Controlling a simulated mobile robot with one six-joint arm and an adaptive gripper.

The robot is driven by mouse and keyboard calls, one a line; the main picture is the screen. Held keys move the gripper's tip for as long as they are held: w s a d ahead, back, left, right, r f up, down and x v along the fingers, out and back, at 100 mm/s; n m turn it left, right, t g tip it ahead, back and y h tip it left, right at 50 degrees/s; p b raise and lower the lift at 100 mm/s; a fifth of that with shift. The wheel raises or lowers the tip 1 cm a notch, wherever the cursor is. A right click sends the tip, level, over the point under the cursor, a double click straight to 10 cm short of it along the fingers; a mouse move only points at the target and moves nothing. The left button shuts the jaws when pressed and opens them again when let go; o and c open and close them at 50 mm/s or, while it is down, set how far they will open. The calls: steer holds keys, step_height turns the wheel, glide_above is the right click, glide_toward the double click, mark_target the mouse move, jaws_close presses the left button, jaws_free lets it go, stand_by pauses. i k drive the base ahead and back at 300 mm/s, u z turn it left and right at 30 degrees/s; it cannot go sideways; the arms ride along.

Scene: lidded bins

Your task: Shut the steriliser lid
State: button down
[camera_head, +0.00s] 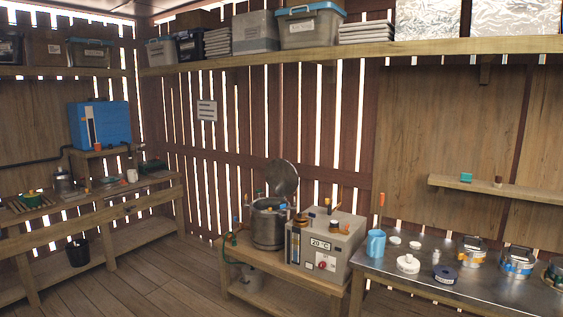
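The steriliser, a round metal pot (267,228), stands on a low wooden bench (283,276) in the middle of the camera_head view. Its round grey lid (283,178) is raised and stands up at the back of the pot, above the rim. Small coloured parts show around the rim; they are too small to make out. The inside of the pot cannot be seen clearly from here. My gripper and arm are not in view.
A grey box unit marked 20 °C (321,245) stands close to the pot's right. A metal table (410,274) at the right bears a blue jug (376,244) and several tins. A workbench (90,208) runs along the left wall. Bare wooden floor (150,285) lies at the left front.

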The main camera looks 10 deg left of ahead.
mark_target(282, 177)
steer(key=u, duration=0.5)
steer(key=i, duration=0.6)
steer(key=u, duration=0.75)
steer(key=i, duration=1.75)
steer(key=z, duration=0.35)
steer(key=i, duration=0.75)
steer(key=z, duration=1)
steer(key=i, duration=0.65)
steer(key=z, duration=0.3)
